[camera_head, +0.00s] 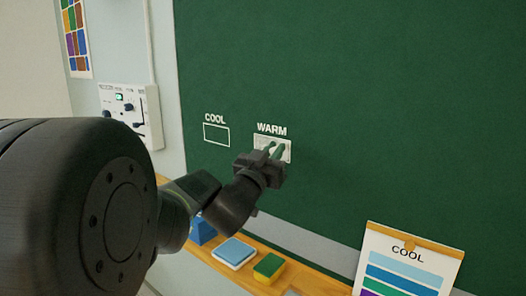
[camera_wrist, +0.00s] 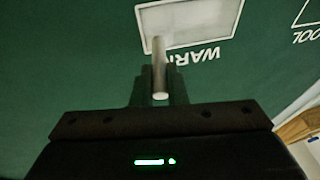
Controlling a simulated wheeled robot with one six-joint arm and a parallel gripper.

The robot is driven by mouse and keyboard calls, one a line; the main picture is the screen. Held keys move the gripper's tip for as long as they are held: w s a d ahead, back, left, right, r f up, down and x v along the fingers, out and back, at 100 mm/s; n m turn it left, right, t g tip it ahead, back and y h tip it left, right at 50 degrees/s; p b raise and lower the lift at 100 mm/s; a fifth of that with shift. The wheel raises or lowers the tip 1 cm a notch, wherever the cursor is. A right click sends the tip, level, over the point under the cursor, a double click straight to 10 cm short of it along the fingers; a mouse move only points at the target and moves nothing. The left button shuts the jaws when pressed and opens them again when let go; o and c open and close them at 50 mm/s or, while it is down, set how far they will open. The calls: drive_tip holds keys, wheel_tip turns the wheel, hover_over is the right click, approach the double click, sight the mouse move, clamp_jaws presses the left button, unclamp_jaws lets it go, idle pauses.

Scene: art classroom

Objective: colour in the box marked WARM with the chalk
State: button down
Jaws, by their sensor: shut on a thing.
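The WARM box (camera_head: 288,158) is a white outline on the green chalkboard, with its label above it. Whitish chalk fill covers much of its inside. In the wrist view the WARM box (camera_wrist: 205,22) shows upside down, with pale fill and a darker margin along its border. My gripper (camera_head: 274,151) is in front of the box and hides part of it. In the wrist view my gripper (camera_wrist: 159,92) is shut on a white stick of chalk (camera_wrist: 159,62). The chalk's far end overlaps the filled area near the label side; I cannot tell if it touches.
The empty COOL box (camera_head: 216,125) is left of WARM. A wooden ledge (camera_head: 310,276) below holds a blue-and-white block (camera_head: 234,252) and a green-and-yellow block (camera_head: 268,267). A COOL colour card (camera_head: 372,243) stands at lower right. A control panel (camera_head: 130,112) is on the left wall.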

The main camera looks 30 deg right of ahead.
drive_tip(key=shift+w, duration=0.2)
drive_tip(key=shift+w+a+f, duration=0.1)
drive_tip(key=shift+w+a, duration=0.25)
drive_tip(key=shift+w, duration=0.25)
drive_tip(key=shift+w+p, duration=0.1)
drive_tip(key=shift+p, duration=0.2)
drive_tip(key=shift+w+a, duration=0.25)
drive_tip(key=shift+w, duration=0.45)
drive_tip(key=shift+w+a+p, duration=0.35)
drive_tip(key=shift+w, duration=0.4)
drive_tip(key=shift+w, duration=0.1)
drive_tip(key=shift+w+a, duration=0.35)
drive_tip(key=shift+w, duration=0.35)
